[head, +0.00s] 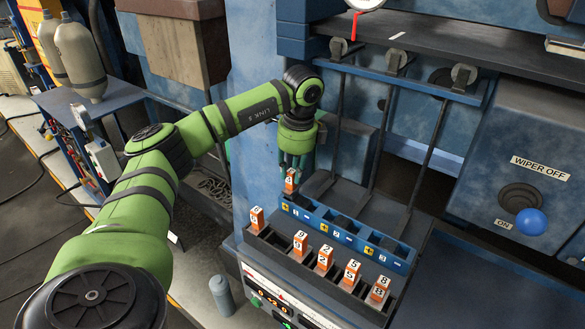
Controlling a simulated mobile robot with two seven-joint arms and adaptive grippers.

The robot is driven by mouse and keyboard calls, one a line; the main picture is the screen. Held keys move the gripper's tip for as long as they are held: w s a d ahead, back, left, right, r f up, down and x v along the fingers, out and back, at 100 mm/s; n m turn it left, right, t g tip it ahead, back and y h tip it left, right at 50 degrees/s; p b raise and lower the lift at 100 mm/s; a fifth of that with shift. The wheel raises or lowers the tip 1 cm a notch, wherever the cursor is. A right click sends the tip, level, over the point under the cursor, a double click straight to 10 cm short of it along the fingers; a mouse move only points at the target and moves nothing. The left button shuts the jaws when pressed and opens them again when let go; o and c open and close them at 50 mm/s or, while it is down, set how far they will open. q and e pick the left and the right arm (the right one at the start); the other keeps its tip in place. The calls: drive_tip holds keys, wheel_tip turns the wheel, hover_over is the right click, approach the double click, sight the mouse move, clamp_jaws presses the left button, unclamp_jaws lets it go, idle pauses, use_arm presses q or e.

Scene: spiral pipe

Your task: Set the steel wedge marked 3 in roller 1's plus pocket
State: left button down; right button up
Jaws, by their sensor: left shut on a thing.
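My left gripper (291,160) points down and is shut on a small wedge (291,182) with an orange body and a pale numbered label; the number is too small to read surely. It holds the wedge upright at the left end of the blue pocket block (340,236), near the yellow plus mark of roller 1. The wedge's lower end is close to that pocket; I cannot tell whether it is inside. The pockets marked 2 and 3 lie to the right along the block. My right gripper is not in view.
A dark rack (276,237) in front of the block holds several numbered orange wedges (325,258), with a gap right of the leftmost one (256,219). Thin rods (378,135) rise behind the block. A panel with a blue knob (531,222) stands right.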

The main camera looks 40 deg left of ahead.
use_arm(q)
drive_tip(key=shift+f+b, duration=0.7)
drive_tip(key=shift+f, duration=0.35)
drive_tip(key=c, duration=0.9)
unclamp_jaws()
drive_tip(key=shift+c, duration=0.2)
wheel_tip(320, 180, up, 12)
drive_tip(key=d, duration=0.1)
drive_tip(key=shift+d, duration=0.2)
